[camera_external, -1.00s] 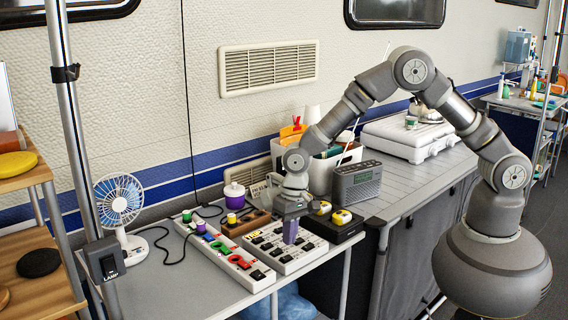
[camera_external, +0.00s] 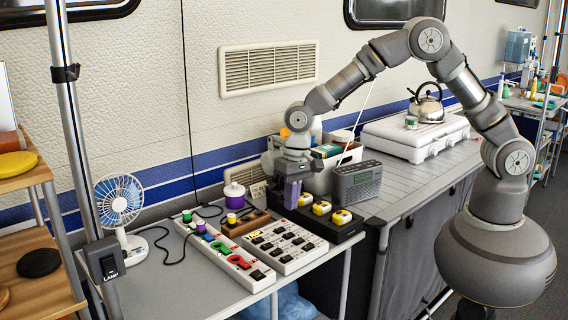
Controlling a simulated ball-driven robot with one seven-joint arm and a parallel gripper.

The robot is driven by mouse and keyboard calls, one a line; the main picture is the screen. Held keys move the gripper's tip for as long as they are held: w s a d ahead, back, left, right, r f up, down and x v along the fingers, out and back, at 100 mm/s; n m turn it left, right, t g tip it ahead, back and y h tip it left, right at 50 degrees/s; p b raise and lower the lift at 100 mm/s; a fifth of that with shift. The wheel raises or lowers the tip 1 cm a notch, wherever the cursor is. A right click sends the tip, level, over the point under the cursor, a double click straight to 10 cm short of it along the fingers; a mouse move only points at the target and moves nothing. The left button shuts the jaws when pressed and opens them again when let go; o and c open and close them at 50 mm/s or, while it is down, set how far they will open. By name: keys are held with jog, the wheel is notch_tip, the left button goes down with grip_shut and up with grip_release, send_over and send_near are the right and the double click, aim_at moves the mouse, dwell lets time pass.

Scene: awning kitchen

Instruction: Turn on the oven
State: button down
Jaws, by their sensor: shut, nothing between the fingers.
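I cannot make out a thing that is plainly an oven, and any small labels are unreadable. A white panel with several black switches (camera_external: 270,256) lies on the grey table. A second white strip (camera_external: 238,263) with green, red and black controls lies to its left. A black box with yellow knobs (camera_external: 340,233) stands behind the switch panel, to its right. My gripper (camera_external: 292,204), with purple fingers, is shut and empty. It points down by the left end of the black box, near its leftmost yellow knob. Whether it touches the box cannot be told.
A fan (camera_external: 120,205) stands farther left.

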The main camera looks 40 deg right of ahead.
aim_at(283, 258)
jog(key=shift+a, duration=0.45)
jog(key=f+b, duration=0.1)
jog(key=f, duration=0.3)
jog(key=a+f+b, duration=0.1)
jog(key=f+b, duration=0.1)
jog(key=f, duration=0.3)
jog(key=f+b, duration=0.2)
jog(key=f, duration=0.2)
jog(key=shift+a+f, duration=0.35)
jog(key=shift+f, duration=0.05)
